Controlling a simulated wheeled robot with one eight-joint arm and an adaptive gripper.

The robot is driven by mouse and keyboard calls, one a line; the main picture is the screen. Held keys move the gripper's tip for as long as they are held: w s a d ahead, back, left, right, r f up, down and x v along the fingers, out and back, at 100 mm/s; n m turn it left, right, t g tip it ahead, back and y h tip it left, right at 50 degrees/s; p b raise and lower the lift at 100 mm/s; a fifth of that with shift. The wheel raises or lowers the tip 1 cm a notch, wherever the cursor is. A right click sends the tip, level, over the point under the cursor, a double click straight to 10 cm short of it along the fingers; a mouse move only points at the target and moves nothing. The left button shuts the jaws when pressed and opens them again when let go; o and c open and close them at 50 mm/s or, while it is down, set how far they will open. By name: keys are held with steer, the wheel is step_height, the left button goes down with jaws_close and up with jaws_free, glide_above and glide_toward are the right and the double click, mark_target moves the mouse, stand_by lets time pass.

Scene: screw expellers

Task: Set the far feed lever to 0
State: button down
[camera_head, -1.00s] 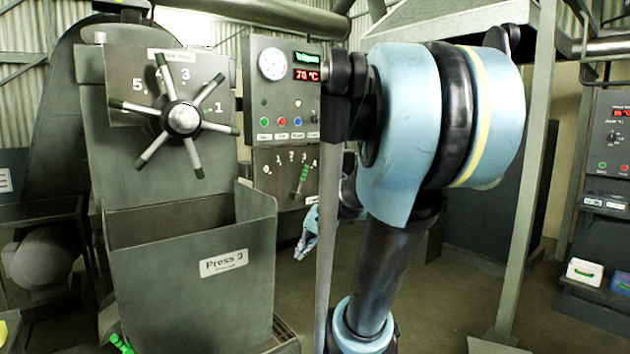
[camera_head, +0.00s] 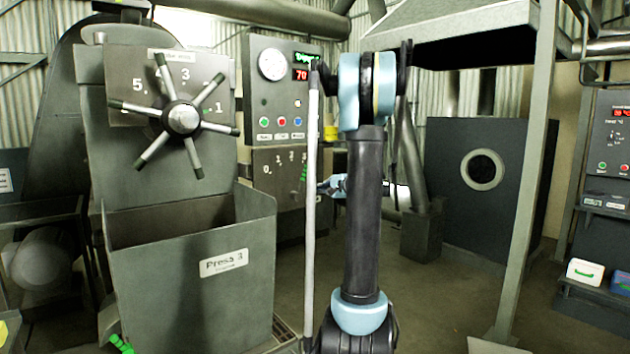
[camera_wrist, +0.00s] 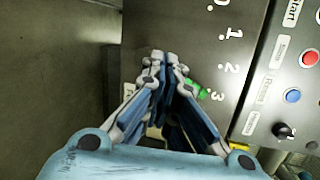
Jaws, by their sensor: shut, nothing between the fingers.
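A feed lever with a green handle (camera_head: 304,172) sits on the lower panel of the control cabinet, below a numbered scale. In the wrist view the green handle (camera_wrist: 197,90) points toward the 3, and its inner part is hidden behind my fingers. My gripper (camera_wrist: 166,60) is shut and empty, its tips just left of the handle; I cannot tell whether they touch it. In the head view my gripper (camera_head: 325,187) is small, right of the lever and partly behind my arm.
A handwheel with several spokes (camera_head: 182,118) and an open bin marked Press 3 (camera_head: 190,270) stand at left. Buttons (camera_head: 281,121) and a gauge (camera_head: 271,65) are above the lever. Another green handle (camera_head: 120,343) shows at bottom left.

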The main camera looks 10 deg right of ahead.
steer(key=w+d+m+t, duration=0.4)
steer(key=w+d, duration=0.5)
steer(key=d, duration=0.2)
steer(key=w+a+r, duration=0.2)
steer(key=w+a, duration=0.5)
steer(key=a, duration=0.2)
steer(key=shift+a, duration=0.2)
steer(key=shift+s+r, duration=0.1)
steer(key=shift+r, duration=0.1)
